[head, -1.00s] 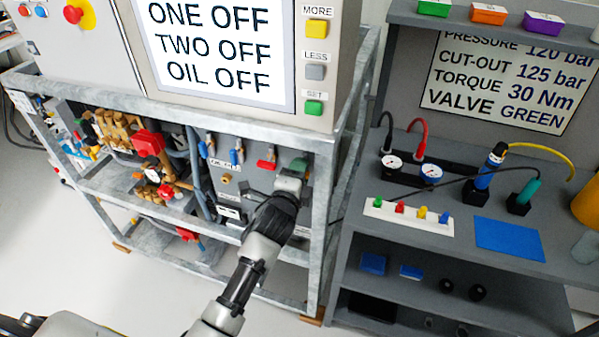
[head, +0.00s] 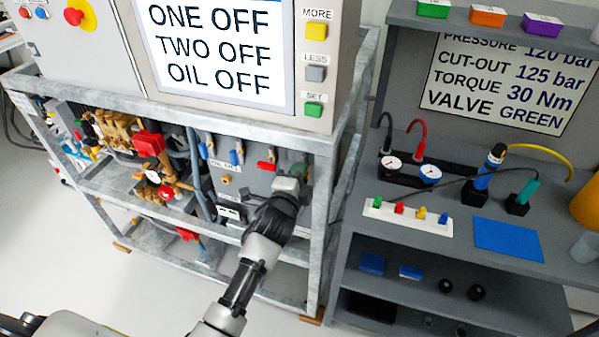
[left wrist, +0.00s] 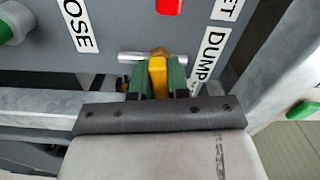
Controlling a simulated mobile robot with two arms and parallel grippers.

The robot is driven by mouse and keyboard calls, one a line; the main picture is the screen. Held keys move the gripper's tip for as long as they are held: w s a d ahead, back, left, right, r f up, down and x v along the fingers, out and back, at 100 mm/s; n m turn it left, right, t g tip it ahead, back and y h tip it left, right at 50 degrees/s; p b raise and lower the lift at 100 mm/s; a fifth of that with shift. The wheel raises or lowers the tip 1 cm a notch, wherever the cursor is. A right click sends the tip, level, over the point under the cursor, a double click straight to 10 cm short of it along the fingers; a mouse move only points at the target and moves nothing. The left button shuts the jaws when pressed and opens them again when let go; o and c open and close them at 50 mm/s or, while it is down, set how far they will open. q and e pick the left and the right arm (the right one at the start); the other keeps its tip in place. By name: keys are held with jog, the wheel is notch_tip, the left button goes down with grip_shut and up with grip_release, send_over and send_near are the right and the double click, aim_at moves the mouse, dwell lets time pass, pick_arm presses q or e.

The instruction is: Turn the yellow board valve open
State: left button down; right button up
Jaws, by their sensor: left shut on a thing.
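In the left wrist view the yellow valve handle (left wrist: 157,75) stands out from the grey board, with a metal cross bar (left wrist: 138,57) behind it. My left gripper (left wrist: 156,82) has its green fingers on both sides of the handle and is shut on it. A DUMP label (left wrist: 208,52) is just right of the valve. In the head view my left gripper (head: 286,184) is at the right end of the valve board (head: 243,178), inside the frame. The yellow handle is hidden there behind my gripper. My right gripper is not in view.
A red handle (left wrist: 168,5) and a green knob (left wrist: 15,25) are close by on the board. A galvanised frame post (head: 323,225) stands right of my gripper. The console screen (head: 215,55) reads ONE OFF, TWO OFF, OIL OFF. A grey bench (head: 365,205) stands to the right.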

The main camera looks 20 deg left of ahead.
pick_arm(q)
jog(key=n+p, duration=0.1)
jog(key=n, duration=0.2)
jog(key=shift+n, duration=0.3)
jog(key=n+p, duration=0.1)
jog(key=n, duration=0.3)
jog(key=shift+n, duration=0.3)
jog(key=n+p, duration=0.2)
jog(key=n, duration=0.2)
jog(key=shift+n+p, duration=0.35)
jog(key=shift+n, duration=1.45)
jog(key=shift+f, duration=0.1)
jog(key=c, duration=1.1)
grip_release()
jog(key=shift+s, duration=0.15)
jog(key=s, duration=1)
jog(key=shift+s+a+b, duration=0.2)
jog(key=shift+s+b, duration=0.1)
jog(key=shift+b, duration=0.15)
